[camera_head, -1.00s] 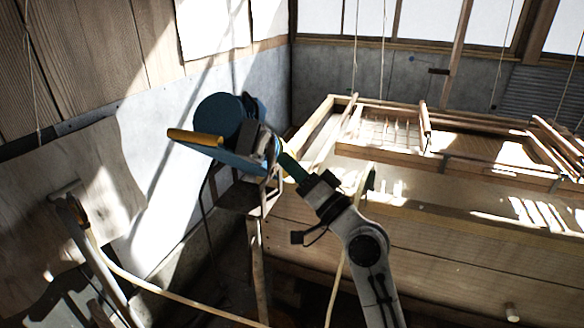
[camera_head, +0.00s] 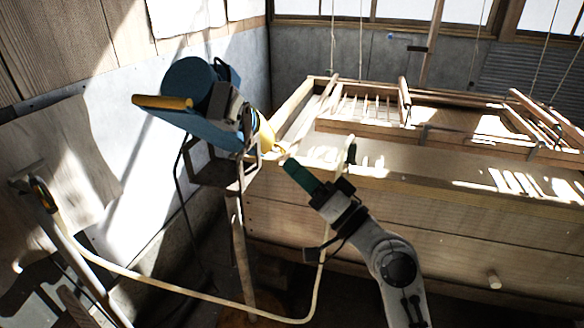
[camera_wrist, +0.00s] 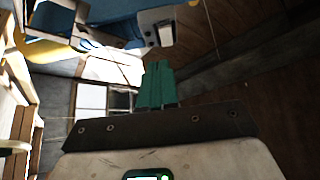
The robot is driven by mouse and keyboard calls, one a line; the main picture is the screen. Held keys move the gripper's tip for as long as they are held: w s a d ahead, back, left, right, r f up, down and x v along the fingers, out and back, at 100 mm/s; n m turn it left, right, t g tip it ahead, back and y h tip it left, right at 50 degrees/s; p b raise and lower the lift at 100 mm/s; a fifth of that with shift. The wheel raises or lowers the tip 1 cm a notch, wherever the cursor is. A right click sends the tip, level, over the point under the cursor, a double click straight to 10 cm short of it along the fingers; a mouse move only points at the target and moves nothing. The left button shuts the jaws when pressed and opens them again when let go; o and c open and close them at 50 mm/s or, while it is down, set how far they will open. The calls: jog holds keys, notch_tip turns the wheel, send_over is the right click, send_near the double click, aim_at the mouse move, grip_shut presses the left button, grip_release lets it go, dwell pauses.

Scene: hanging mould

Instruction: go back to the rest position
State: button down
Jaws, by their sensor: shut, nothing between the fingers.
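My gripper (camera_head: 290,164) has green fingers pressed together, with nothing between them. It points up and left in the head view, in front of the wooden vat and below right of the blue machine. In the wrist view the shut green fingers (camera_wrist: 157,84) stand at the middle, with the blue machine (camera_wrist: 110,25) beyond them. A gap shows between the fingertips and the machine in the head view.
The blue machine (camera_head: 185,125) with a yellow bar stands on a wooden stand at the left. A large wooden vat (camera_head: 390,225) with a slatted frame fills the right. A pale hose (camera_head: 180,290) loops low across the front. Strings hang at the back.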

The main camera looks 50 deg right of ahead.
dwell(0.6)
jog(key=s+a+f+n+g+y, duration=0.1)
jog(key=a+f+n+g+y, duration=0.15)
jog(key=a+f+g, duration=0.6)
jog(key=s+a+f+n+g+y, duration=0.1)
jog(key=a+f+n+g+y, duration=0.2)
jog(key=f, duration=1.1)
jog(key=s+f+n+g+h, duration=0.4)
jog(key=s+f+g, duration=0.6)
jog(key=s, duration=0.7)
notch_tip(320, 180, down, 3)
jog(key=shift+a+f, duration=0.1)
jog(key=shift+a, duration=0.05)
